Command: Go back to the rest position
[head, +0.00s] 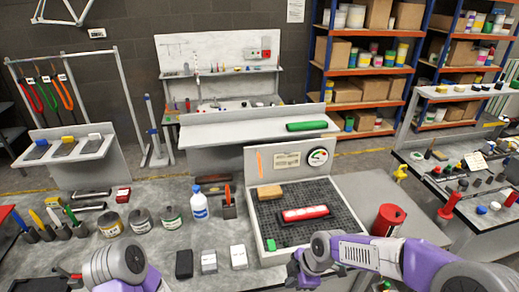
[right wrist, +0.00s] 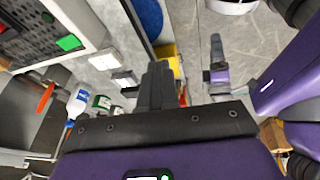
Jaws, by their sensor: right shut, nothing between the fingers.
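My right gripper (head: 298,278) is over the front of the bench, just below the front edge of the black grid tray, with its purple forearm reaching in from the right. In the right wrist view its dark fingers (right wrist: 155,88) are together with nothing between them. My left arm shows at the bottom left of the head view as a grey joint and purple link. Its gripper cannot be made out clearly there. In the right wrist view a purple part with a dark finger-like end (right wrist: 216,55) may belong to my left arm; its jaw state is unclear.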

